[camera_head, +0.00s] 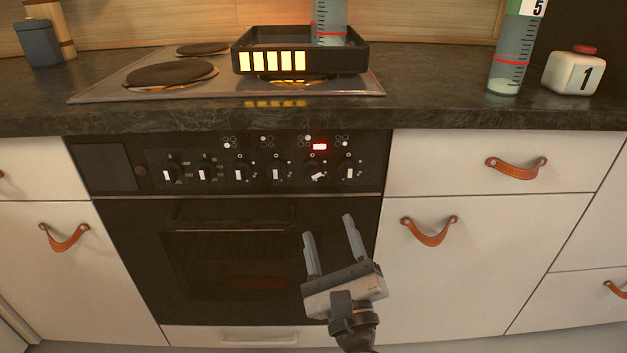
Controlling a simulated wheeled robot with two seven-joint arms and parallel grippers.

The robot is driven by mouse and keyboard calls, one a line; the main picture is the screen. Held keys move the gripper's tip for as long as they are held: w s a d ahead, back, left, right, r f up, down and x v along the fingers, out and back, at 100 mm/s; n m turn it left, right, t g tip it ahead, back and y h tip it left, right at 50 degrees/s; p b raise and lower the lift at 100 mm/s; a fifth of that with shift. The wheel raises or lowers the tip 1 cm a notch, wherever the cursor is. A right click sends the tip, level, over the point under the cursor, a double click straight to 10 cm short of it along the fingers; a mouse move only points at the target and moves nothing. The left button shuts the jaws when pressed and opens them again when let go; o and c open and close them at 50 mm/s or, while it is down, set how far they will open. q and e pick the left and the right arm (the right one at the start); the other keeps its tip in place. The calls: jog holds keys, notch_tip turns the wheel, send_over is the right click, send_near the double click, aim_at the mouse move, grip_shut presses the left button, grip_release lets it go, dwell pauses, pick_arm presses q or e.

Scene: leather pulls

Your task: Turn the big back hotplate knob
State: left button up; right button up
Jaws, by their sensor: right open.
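A row of several black knobs with white pointers runs along the dark oven panel (110,168). Most pointers stand upright. One knob (316,172), second from the right, has its pointer tilted well to the side, and a red light (320,147) is lit above it. The rightmost knob (350,172) has an upright pointer. The icons are too small to tell which hotplate each knob serves. My right gripper (328,229) is open and empty, in front of the oven door below the two rightmost knobs, apart from them. My left gripper is not in view.
The hob carries hotplates (172,74) and a black tray (350,57) with yellow bars and a graduated cylinder (329,20). Another cylinder (505,75) and a white block (572,73) stand right. The oven handle (230,222) and leather pulls (429,236) are below.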

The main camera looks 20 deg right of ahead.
aim_at(314, 179)
jog(key=p+x, duration=0.1)
jog(key=x, duration=1)
jog(key=shift+w, duration=0.2)
jog(key=c, duration=0.9)
